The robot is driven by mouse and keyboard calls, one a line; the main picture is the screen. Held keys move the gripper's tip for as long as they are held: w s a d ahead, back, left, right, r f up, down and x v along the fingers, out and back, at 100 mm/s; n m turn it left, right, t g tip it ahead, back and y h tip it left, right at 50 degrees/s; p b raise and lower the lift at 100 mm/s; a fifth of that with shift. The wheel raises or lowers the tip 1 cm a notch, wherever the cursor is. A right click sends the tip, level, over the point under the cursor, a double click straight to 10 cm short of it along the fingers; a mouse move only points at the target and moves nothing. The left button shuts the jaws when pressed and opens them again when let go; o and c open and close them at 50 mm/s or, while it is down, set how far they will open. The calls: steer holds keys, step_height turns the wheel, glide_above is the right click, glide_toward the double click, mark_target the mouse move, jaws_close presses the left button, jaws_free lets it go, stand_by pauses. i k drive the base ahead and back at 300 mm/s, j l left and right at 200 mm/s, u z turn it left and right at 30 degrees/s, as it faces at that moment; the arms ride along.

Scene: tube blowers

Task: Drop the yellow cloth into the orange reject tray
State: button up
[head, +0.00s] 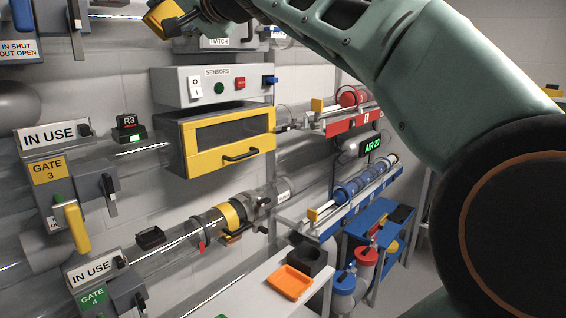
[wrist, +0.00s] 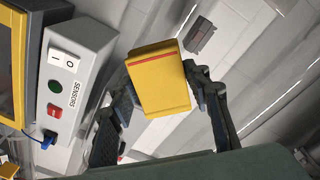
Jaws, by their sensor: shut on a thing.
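My gripper (wrist: 163,100) is shut on the yellow cloth (wrist: 158,82), a folded block with a red stripe, held between its two fingers in the wrist view. In the head view the cloth (head: 163,17) shows at the top left, high above the sensor box and partly cut by the top edge. The orange reject tray (head: 289,282) sits on a pale bench at the lower middle of the head view, well below and to the right of the cloth. The tray looks empty.
A black open box (head: 306,259) stands right behind the tray. The sensors box (head: 213,85) and a yellow-framed cabinet (head: 228,138) jut from the wall below my gripper. Clear tubes run along the wall. A blue shelf (head: 378,222) stands right of the bench (head: 255,290).

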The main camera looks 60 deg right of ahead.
mark_target(288, 284)
steer(key=z, duration=1.95)
steer(key=k+j, duration=0.2)
steer(key=k, duration=0.3)
